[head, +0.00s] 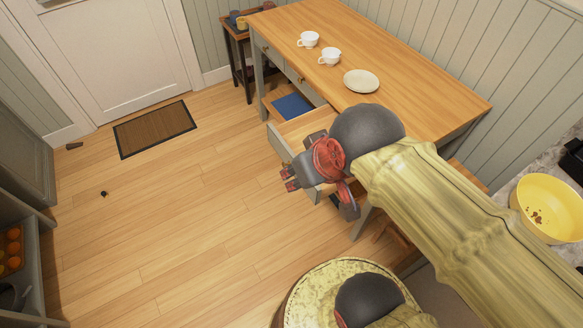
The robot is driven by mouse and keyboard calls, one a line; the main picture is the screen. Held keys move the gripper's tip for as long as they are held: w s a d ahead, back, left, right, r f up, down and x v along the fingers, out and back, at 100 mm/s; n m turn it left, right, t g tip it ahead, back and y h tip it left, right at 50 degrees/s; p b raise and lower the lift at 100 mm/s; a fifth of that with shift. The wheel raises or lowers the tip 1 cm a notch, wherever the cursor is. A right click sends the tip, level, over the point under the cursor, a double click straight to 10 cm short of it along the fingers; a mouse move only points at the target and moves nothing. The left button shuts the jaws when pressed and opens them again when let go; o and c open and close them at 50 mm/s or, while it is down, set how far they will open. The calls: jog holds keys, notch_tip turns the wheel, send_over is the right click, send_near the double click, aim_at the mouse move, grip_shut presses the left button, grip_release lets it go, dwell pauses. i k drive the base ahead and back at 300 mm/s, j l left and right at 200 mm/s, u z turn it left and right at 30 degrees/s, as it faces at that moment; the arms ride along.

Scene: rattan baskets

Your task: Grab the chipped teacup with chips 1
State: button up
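Two white teacups stand upright on the wooden table: one teacup (308,39) is farther back and the other teacup (329,56) is a little nearer. They are too small here to show chips, so I cannot tell which one is chipped. My gripper (289,179) is over the table's front side, by the pulled-out drawer, well below and left of my forearm. It is apart from both cups. Its fingers are small and partly hidden by its own body, so whether it is open or shut is unclear. I see nothing held in it.
A pale plate (361,81) lies on the table (420,90) near the cups. An open drawer (297,128) juts out from the table's front. A yellow bowl (552,205) sits on a counter at right. The floor (190,220) at left is mostly clear, with a doormat (155,129).

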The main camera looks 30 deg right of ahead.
aim_at(330, 56)
jog(key=z, duration=0.3)
jog(key=i+j+z, duration=0.1)
jog(key=z, duration=0.3)
jog(key=i+j+z, duration=0.1)
jog(key=z, duration=0.3)
jog(key=i+j+z, duration=0.15)
jog(key=z, duration=0.25)
jog(key=j+z, duration=0.2)
jog(key=z, duration=0.2)
jog(key=i+j+z, duration=0.1)
jog(key=j+z, duration=0.15)
jog(key=z, duration=0.15)
jog(key=j+z, duration=0.25)
jog(key=j, duration=0.95)
jog(key=j+z, duration=0.25)
jog(key=j, duration=0.95)
